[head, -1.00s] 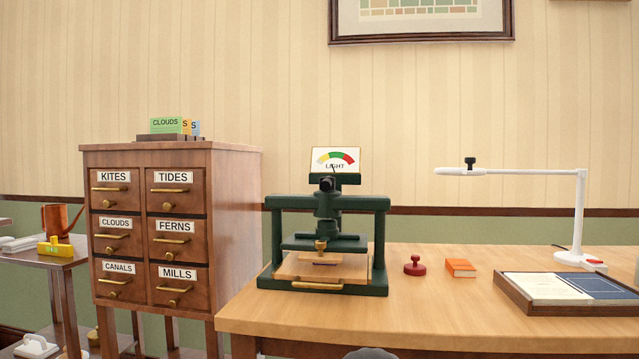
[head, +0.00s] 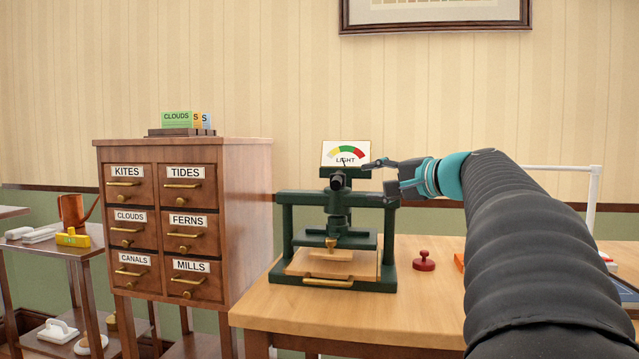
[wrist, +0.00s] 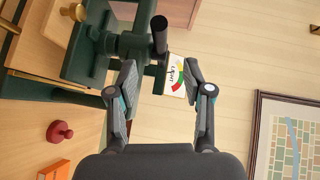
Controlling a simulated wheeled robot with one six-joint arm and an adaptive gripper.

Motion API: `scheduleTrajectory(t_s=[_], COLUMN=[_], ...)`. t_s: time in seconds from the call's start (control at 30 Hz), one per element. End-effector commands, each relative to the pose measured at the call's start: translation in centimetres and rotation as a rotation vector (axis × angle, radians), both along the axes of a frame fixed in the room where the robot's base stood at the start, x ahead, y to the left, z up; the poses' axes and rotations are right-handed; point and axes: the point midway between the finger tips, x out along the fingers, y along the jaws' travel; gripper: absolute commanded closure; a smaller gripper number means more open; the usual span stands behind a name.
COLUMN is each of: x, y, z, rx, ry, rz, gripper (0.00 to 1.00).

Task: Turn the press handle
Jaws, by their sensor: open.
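The green press (head: 388,245) stands on the wooden desk. Its dark handle (head: 338,181) sits at the top of the screw, under a gauge card (head: 346,150) marked LIGHT. In the wrist view the handle is a black bar (wrist: 159,35) ahead of the fingertips. My gripper (head: 374,181) reaches in from the right, just right of the press head. It is open and empty. In the wrist view the open fingers (wrist: 160,78) point toward the handle, with a visible gap before it. The gauge card shows between them. My arm hides part of the desk's right side.
A red stamp (head: 424,261) stands right of the press, and an orange block (wrist: 55,170) lies beyond it. A labelled drawer cabinet (head: 245,200) stands left of the desk. A white lamp (head: 592,195) is partly behind my arm. A picture frame (head: 435,26) hangs above.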

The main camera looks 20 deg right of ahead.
Motion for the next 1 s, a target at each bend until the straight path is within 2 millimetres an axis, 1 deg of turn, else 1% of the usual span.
scheduleTrajectory(t_s=[0.03, 0.4, 0.6, 0.8, 1.0], x=[0.8, 7.4, 10.1, 11.3, 11.5], y=[0.4, 2.3, 3.0, 3.3, 3.4], z=[-0.1, -1.0, -1.4, -1.7, -1.7], rx=[0.0, 0.0, -0.001, -0.002, -0.002], ry=[0.002, 0.003, 0.002, 0.001, 0.001], rz=[0.004, 0.005, 0.002, 0.0, 0.0], gripper=[0.49, 0.49, 0.49, 0.49, 0.49])
